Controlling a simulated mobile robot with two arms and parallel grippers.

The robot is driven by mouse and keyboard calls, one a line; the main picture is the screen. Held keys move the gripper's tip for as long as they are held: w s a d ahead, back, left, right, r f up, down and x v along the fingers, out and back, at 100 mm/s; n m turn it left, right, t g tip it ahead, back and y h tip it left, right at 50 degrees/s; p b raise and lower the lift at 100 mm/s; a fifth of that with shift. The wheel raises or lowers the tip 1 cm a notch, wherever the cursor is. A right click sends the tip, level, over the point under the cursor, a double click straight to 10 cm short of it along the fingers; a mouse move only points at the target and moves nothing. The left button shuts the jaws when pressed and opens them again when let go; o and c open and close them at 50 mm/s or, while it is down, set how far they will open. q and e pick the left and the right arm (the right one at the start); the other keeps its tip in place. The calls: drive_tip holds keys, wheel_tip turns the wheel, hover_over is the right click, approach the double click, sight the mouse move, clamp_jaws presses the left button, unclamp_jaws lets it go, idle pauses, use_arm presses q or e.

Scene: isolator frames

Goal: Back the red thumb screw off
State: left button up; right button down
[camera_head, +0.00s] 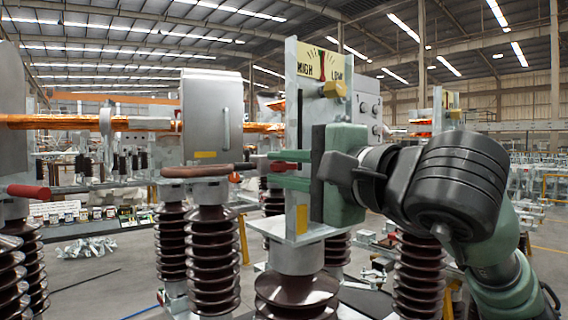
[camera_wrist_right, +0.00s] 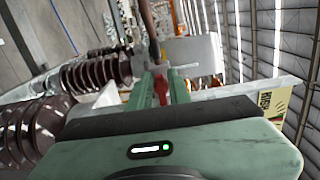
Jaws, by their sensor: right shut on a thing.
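The red thumb screw (camera_head: 284,168) shows as a small red piece between the green fingers of my right gripper (camera_head: 277,169). In the right wrist view the red thumb screw (camera_wrist_right: 160,90) also sits between the two green fingers of the right gripper (camera_wrist_right: 162,80), which are shut on it. The fingers point left in the head view, beside the upright grey plate (camera_head: 292,100) with the yellow HIGH/LOW gauge (camera_head: 321,64). The gripper body hides part of that plate. My left gripper is in neither view.
Brown ribbed insulators (camera_head: 212,250) stand below and left of the gripper. A grey metal box (camera_head: 212,110) and a copper-coloured bar (camera_head: 50,121) are at the left. A red handle (camera_head: 29,191) sits at the far left. Insulators (camera_wrist_right: 95,73) also show in the wrist view.

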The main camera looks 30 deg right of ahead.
drive_tip(key=n, duration=0.6)
drive_tip(key=shift+f+n+p, duration=0.3)
drive_tip(key=shift+f+p, duration=0.1)
drive_tip(key=n, duration=0.4)
drive_tip(key=n+p, duration=0.1)
drive_tip(key=n, duration=0.1)
drive_tip(key=shift+d+f, duration=0.25)
drive_tip(key=shift+d, duration=0.05)
drive_tip(key=shift+n, duration=0.4)
drive_tip(key=c, duration=1.6)
unclamp_jaws()
drive_tip(key=s+b, duration=0.1)
drive_tip(key=s, duration=0.6)
drive_tip(key=shift+s+d, duration=0.35)
drive_tip(key=shift+s, duration=0.05)
